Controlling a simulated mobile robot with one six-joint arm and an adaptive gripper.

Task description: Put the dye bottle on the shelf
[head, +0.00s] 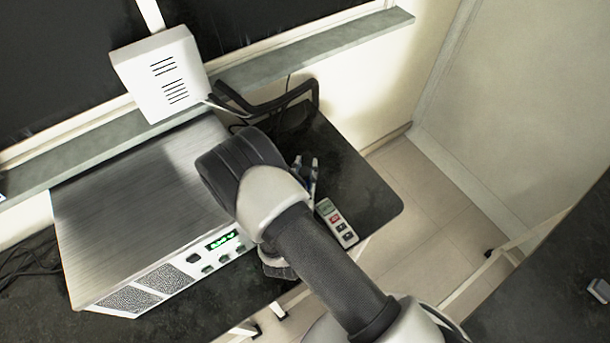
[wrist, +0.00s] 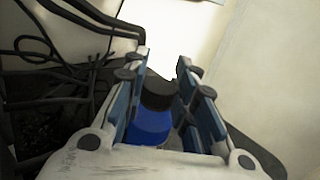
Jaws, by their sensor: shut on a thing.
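The dye bottle is a blue bottle (wrist: 148,127) with a black cap (wrist: 158,95), in the wrist view. My gripper (wrist: 162,60) is shut on it, with the bottle between the two blue-padded fingers. The lower part of the bottle is hidden by the gripper body. In the head view my gripper (head: 307,178) is over the dark bench top, mostly behind my arm, and the bottle cannot be made out there. A narrow grey ledge (head: 330,42) runs along the wall under the dark windows; I cannot tell whether it is the shelf.
A large metal instrument (head: 140,190) with a green display stands left of my arm. A handheld device (head: 337,222) lies on the dark bench (head: 370,195) right of it. A white slotted box (head: 162,75) and black cables (head: 290,100) are behind. Open floor (head: 425,200) lies right.

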